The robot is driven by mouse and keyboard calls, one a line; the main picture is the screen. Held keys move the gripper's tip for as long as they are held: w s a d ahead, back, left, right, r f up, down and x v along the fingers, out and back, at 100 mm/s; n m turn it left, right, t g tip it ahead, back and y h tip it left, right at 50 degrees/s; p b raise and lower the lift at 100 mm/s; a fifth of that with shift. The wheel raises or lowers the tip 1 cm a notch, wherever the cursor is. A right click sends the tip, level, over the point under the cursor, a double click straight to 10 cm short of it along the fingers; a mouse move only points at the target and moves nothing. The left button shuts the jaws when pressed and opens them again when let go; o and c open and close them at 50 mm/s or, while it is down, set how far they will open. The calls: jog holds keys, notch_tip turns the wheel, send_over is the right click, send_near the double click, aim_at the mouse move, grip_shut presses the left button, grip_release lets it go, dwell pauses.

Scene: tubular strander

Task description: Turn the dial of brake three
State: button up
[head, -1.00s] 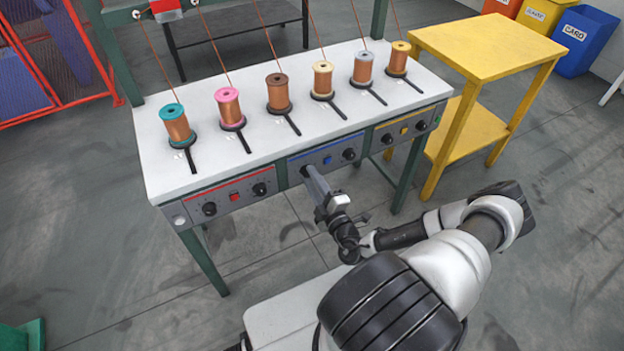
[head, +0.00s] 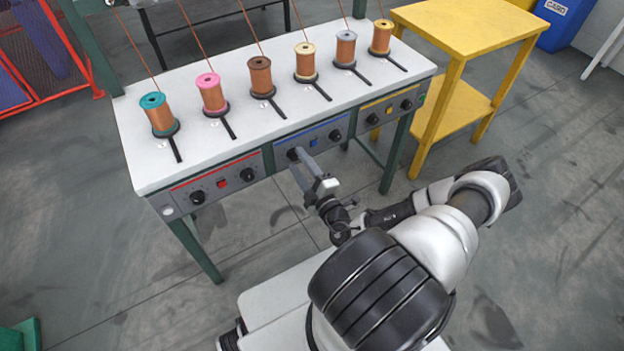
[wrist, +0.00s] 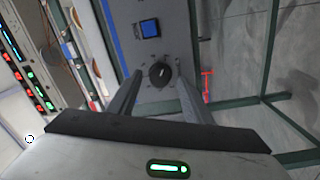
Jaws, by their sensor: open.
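The front panel of the strander table has a blue-striped section with a blue button (head: 313,143) and two black dials. The left blue-section dial (head: 293,153), in line with the third spool from the left, is at my gripper (head: 300,163). In the wrist view this dial (wrist: 160,73) sits between the two fingertips of my open gripper (wrist: 159,82), with a small gap visible on each side. The blue button (wrist: 150,28) shows above it. I cannot tell how deep the fingers reach around the dial.
The right blue-section dial (head: 335,135) is close by. A red-striped section (head: 218,183) lies left and a yellow-striped one (head: 390,110) right. Several copper spools stand on the white tabletop (head: 150,100). A yellow table (head: 465,40) stands at right.

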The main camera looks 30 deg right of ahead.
jog(key=s, duration=1.6)
jog(key=shift+s+f+p, duration=0.3)
jog(key=shift+s+p, duration=0.1)
jog(key=shift+d, duration=0.1)
